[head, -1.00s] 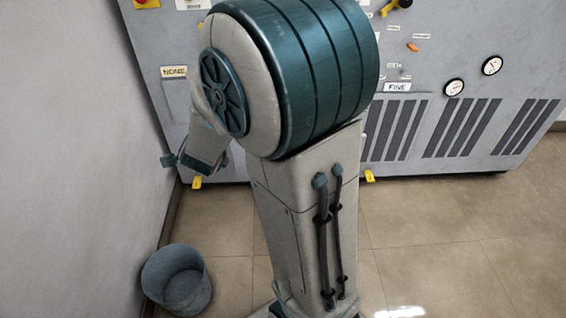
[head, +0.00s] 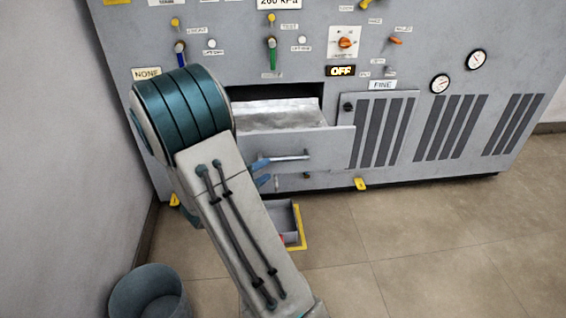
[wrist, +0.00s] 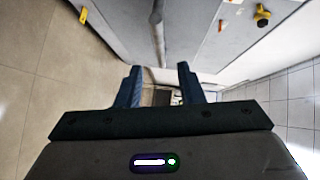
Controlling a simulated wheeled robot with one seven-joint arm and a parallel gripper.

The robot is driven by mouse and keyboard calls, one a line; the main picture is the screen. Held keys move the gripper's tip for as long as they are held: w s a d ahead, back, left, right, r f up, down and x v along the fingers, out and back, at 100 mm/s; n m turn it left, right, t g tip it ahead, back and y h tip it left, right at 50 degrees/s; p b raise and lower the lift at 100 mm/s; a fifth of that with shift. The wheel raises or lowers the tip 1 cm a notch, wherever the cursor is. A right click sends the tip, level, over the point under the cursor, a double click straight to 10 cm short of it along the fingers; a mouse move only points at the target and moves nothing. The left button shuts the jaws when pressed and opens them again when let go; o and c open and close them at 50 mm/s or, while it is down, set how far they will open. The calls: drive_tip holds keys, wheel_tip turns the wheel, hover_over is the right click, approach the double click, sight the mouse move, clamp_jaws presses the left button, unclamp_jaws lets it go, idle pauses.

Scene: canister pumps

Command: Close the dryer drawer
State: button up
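The dryer drawer (head: 330,143) stands pulled out of the grey machine, with pale material visible inside it. A bar handle (head: 290,157) runs across its front. My gripper (head: 264,171) is at the left part of the drawer front, close to the handle, partly hidden by my arm. In the wrist view my gripper (wrist: 159,82) is open with nothing between its two blue fingers. A grey bar, apparently the handle (wrist: 157,32), lies ahead of the gap between the fingers. I cannot tell whether a finger touches it.
The machine panel (head: 230,60) carries knobs, levers, labels and gauges. A yellow-edged tray (head: 302,240) lies on the floor below the drawer, partly behind my arm. A grey bin (head: 125,297) stands by the left wall. The floor (head: 440,250) at the right is clear.

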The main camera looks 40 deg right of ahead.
sight(283, 159)
drive_tip(key=b+x, duration=0.1)
drive_tip(key=x, duration=0.8)
clamp_jaws()
